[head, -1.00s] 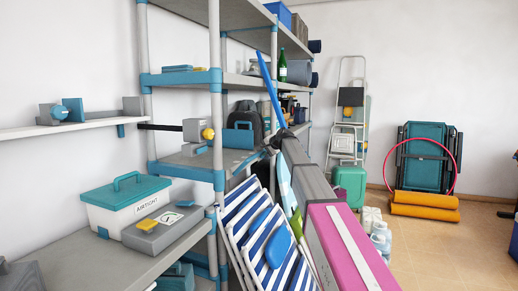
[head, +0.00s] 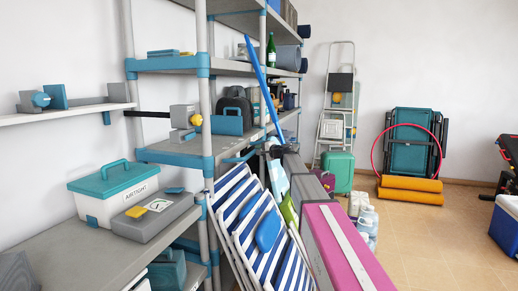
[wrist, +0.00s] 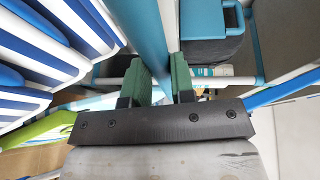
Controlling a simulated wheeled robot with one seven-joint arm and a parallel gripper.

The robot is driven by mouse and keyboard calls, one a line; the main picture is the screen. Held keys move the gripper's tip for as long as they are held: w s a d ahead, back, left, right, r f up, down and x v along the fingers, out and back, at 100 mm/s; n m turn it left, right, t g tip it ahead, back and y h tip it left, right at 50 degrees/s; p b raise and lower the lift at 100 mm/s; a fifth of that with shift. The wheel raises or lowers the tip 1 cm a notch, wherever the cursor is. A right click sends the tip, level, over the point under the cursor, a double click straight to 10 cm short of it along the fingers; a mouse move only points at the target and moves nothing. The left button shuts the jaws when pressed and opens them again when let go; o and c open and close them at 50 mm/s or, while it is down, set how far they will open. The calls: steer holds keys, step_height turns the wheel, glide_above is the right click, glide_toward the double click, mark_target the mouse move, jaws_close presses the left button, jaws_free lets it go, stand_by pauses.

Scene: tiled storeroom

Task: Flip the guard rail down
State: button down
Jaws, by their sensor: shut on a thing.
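A curved teal strip (head: 240,157) shows left of my gripper by the middle shelf's edge.
Striped folding chairs (head: 243,230) lean close below my gripper, left of my arm. The shelf holds a teal box (head: 228,121) and a backpack (head: 238,98). A green suitcase (head: 338,172) and white bottles (head: 365,215) stand right.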

steer(key=shift+s+f, duration=0.1)
steer(key=shift+f, duration=1.8)
steer(key=shift+s+f, duration=0.1)
steer(key=shift+f, duration=0.15)
steer(key=c, duration=1)
jaws_free()
steer(key=shift+r, duration=0.15)
steer(key=v, duration=1)
steer(key=shift+s+d, duration=0.1)
steer(key=shift+d, duration=0.2)
